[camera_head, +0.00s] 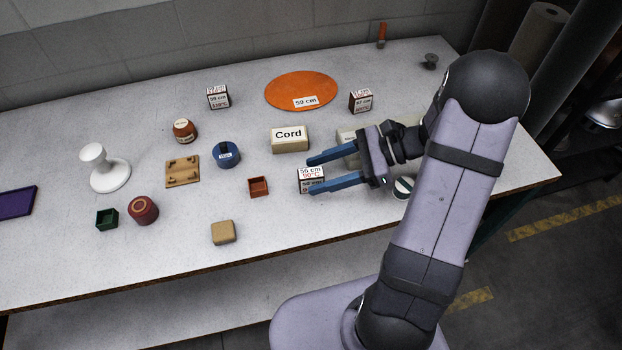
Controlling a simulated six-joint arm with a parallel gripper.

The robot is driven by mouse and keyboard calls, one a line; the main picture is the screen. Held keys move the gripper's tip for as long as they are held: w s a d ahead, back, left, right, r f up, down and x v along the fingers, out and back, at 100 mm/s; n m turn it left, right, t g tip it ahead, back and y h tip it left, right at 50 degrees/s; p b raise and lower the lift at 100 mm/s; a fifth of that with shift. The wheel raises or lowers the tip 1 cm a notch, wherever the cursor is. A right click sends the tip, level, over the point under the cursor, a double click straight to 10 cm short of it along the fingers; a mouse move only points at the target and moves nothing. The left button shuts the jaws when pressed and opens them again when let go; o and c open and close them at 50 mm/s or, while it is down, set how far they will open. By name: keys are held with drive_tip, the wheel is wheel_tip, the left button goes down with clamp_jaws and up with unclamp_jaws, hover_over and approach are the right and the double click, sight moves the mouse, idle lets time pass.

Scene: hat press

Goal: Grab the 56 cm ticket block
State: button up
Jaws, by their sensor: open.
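The 56 cm ticket block (311,173) is a small white block with dark edges, black "56 cm" lettering and a red line of print. It stands on the table right of centre. My gripper (312,175) is open, with its two blue fingers pointing left. In the picture one finger passes just above the block and the other crosses its lower front, so the block shows between them. Part of its front is hidden by the lower finger. I cannot tell whether either finger touches it or how high the fingers are.
A small red-brown tray (258,187) stands left of the block, and a box marked Cord (290,139) stands behind it. Similar ticket blocks stand farther back, one at left (218,97) and one at right (361,101). An orange disc (301,88) marked 59 cm lies between them. The front table area is mostly clear.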

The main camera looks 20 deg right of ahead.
sight(296, 188)
drive_tip(key=shift+p+x, duration=0.6)
drive_tip(key=shift+x, duration=2.65)
drive_tip(key=shift+r, duration=0.1)
drive_tip(key=shift+c, duration=0.6)
drive_tip(key=c, duration=1.1)
